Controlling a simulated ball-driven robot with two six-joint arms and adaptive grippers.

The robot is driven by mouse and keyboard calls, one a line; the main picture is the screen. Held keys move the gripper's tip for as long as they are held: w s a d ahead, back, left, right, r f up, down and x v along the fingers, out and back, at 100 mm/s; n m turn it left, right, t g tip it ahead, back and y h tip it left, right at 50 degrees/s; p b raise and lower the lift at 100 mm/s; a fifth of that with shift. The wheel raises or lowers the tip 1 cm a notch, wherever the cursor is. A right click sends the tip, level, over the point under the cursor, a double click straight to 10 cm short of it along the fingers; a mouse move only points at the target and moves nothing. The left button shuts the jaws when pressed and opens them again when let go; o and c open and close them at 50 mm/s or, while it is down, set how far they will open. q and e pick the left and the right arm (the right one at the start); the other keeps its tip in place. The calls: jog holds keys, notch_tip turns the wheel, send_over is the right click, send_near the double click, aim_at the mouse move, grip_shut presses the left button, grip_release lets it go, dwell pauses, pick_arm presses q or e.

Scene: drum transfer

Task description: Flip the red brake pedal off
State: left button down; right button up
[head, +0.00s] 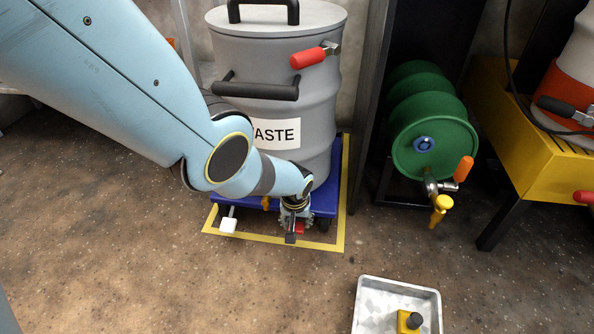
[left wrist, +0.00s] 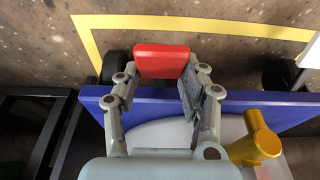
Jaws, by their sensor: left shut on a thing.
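The red brake pedal (left wrist: 162,61) sits at the edge of the blue dolly (left wrist: 236,106) in the left wrist view. My left gripper (left wrist: 159,82) has its two fingers on either side of the pedal and is shut on it. In the head view my left gripper (head: 293,226) is low at the front of the blue dolly (head: 325,198), pointing down, and largely hides the red pedal. A white pedal (head: 228,226) sticks out at the dolly's left. My right gripper is in neither view.
A grey WASTE drum (head: 325,125) with a red-handled clamp stands on the dolly. A yellow floor outline (head: 322,246) surrounds it. A green drum (head: 420,120) lies on a rack to the right. A metal tray (head: 365,302) is at the front. A yellow tap (left wrist: 255,140) is beside my gripper.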

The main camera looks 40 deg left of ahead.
aim_at(296, 228)
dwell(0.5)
pick_arm(q)
jog(key=c, duration=0.7)
grip_release()
jog(key=shift+r, duration=0.15)
jog(key=shift+v, duration=5.9)
jog(key=shift+w, duration=0.15)
